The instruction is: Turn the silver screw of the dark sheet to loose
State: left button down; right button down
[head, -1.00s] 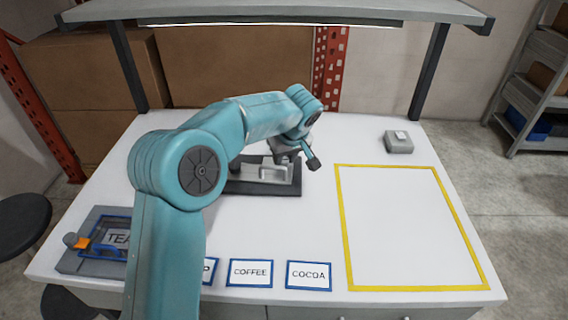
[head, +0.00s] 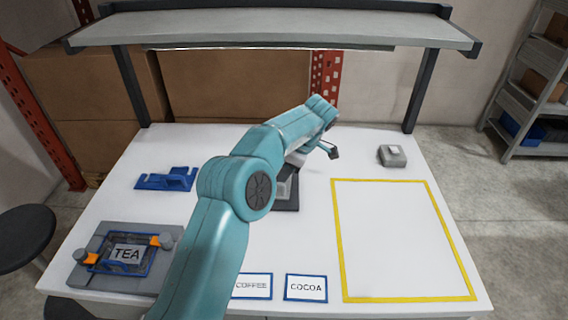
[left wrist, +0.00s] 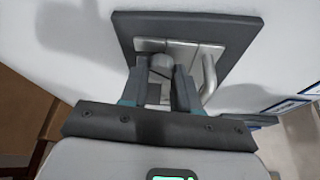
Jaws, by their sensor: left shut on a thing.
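The dark sheet (left wrist: 232,40) lies on the white table with silver metal parts on it. In the head view the dark sheet (head: 286,207) is mostly hidden behind my left arm. The silver screw (left wrist: 161,64) shows as a rounded head in the left wrist view. My left gripper (left wrist: 160,86) is shut on it, with one finger on each side. How far the screw is turned cannot be told. A bent silver handle (left wrist: 209,74) stands beside it. My right gripper is in neither view.
A grey fixture (head: 90,282) with a TEA card and orange-marked knobs stands front left. A blue holder (head: 165,180) is behind it. COFFEE and COCOA cards (head: 306,288) lie in front. A small grey box (head: 392,156) is back right. The yellow-outlined area is empty.

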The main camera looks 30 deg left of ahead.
pick_arm(q)
jog(key=n+g+h+p, duration=0.1)
jog(key=n+p, duration=0.2)
jog(key=p, duration=0.1)
jog(key=shift+d, duration=0.1)
jog(key=shift+f+n+g+p, duration=0.2)
jog(key=shift+n+g+p, duration=0.1)
jog(key=shift+n+p, duration=0.3)
jog(key=shift+f, duration=0.1)
jog(key=c, duration=0.8)
grip_release()
jog(key=shift+w, duration=0.1)
jog(key=shift+r, duration=0.3)
